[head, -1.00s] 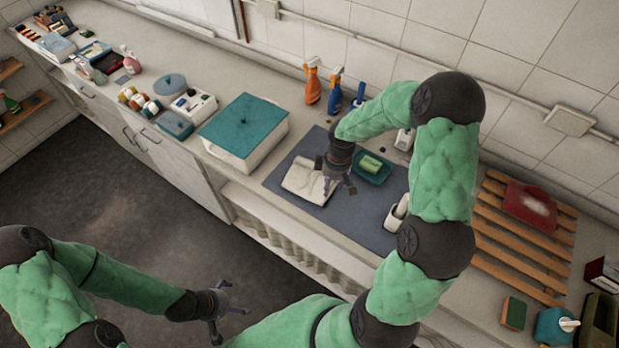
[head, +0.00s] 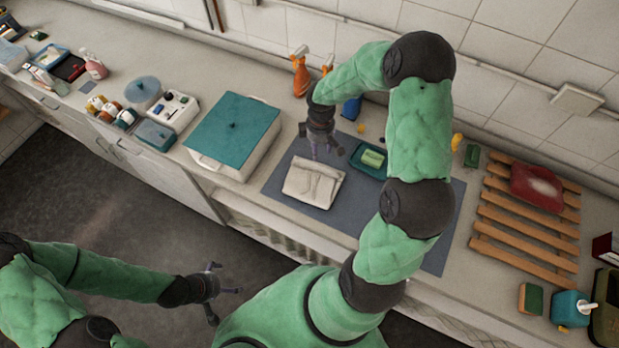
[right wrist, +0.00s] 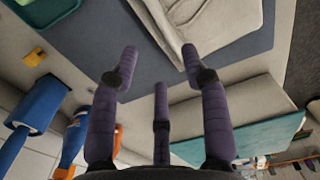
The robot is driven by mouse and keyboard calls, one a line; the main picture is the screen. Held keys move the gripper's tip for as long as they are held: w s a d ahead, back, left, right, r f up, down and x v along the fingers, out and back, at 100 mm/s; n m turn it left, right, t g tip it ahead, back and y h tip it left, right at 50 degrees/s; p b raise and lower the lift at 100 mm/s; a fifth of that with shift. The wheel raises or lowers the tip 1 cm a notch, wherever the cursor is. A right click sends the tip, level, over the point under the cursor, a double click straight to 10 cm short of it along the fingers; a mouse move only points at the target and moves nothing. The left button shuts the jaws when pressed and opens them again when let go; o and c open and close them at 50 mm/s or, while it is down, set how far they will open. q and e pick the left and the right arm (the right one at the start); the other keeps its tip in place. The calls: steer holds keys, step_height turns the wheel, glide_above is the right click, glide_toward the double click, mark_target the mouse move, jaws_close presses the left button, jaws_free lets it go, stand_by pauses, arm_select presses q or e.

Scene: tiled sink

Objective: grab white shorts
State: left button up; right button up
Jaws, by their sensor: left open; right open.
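The white shorts (head: 313,183) lie folded flat on the dark grey mat (head: 283,205) on the counter. They also show at the top of the right wrist view (right wrist: 222,22), partly cut off by the frame. My right gripper (head: 325,150) is open and empty at the back edge of the shorts, on the wall side. In the right wrist view its purple fingers (right wrist: 160,72) are spread, with the shorts beyond the tips and no cloth between them. My left gripper (head: 222,290) is open and empty, low in front of the counter over the floor.
A teal soap dish (head: 368,160) sits right of the shorts. A white box with a teal lid (head: 235,135) stands left. Spray bottles (head: 300,75) stand behind, near the tiled wall. A wooden rack (head: 525,225) lies right. My right arm hides part of the mat.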

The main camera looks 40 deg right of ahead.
mark_target(311, 180)
step_height(311, 180, down, 2)
steer(key=shift+f, duration=0.1)
steer(key=shift+w+f, duration=0.15)
steer(key=shift+f, duration=0.1)
steer(key=shift+s+a+f, duration=0.1)
steer(key=shift+f, duration=1.2)
steer(key=shift+s+a+f, duration=0.1)
steer(key=shift+f, duration=1.15)
jaws_close()
